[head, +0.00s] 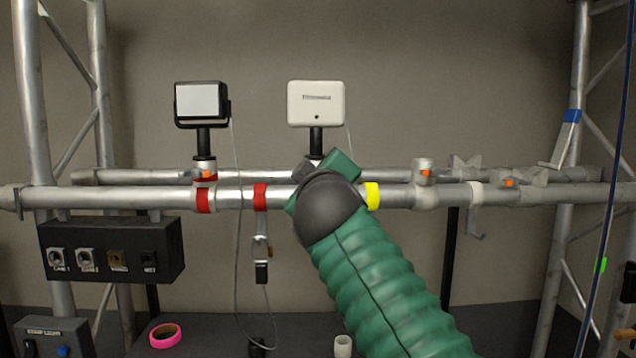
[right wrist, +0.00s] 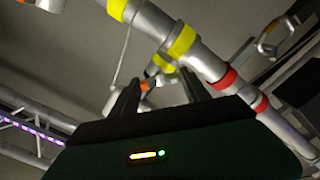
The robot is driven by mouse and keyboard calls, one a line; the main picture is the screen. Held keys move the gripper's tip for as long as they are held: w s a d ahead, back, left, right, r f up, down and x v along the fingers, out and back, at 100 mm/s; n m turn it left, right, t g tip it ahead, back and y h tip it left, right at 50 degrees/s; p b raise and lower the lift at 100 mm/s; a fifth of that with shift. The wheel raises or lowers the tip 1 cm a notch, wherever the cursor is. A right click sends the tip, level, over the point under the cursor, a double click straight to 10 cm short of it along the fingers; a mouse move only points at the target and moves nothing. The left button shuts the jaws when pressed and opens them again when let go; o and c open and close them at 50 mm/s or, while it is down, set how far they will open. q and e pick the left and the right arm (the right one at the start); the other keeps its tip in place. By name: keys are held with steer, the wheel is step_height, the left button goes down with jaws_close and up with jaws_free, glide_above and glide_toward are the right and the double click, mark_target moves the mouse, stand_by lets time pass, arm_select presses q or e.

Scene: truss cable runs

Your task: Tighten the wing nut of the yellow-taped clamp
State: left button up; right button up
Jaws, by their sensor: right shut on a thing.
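Yellow tape (head: 372,196) shows on the front pipe just right of my right arm in the head view. My left gripper is not in view.
A white box device (head: 316,103) stands on a post behind my arm. A black-framed lamp (head: 201,103) and red-taped clamp (head: 204,199) are to the left. More clamps (head: 424,172) sit right. A socket box (head: 112,250) hangs lower left.

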steer(key=m, duration=0.3)
steer(key=m+b, duration=0.1)
steer(key=m, duration=0.2)
steer(key=f+m, duration=0.1)
steer(key=m, duration=0.2)
steer(key=shift+w+a+b, duration=0.1)
steer(key=shift+a+b, duration=0.05)
steer(key=shift+b, duration=0.15)
steer(key=shift+m, duration=0.4)
steer(key=o, duration=1.2)
steer(key=shift+o, duration=0.9)
steer(key=shift+w+r, duration=0.1)
steer(key=shift+r, duration=0.1)
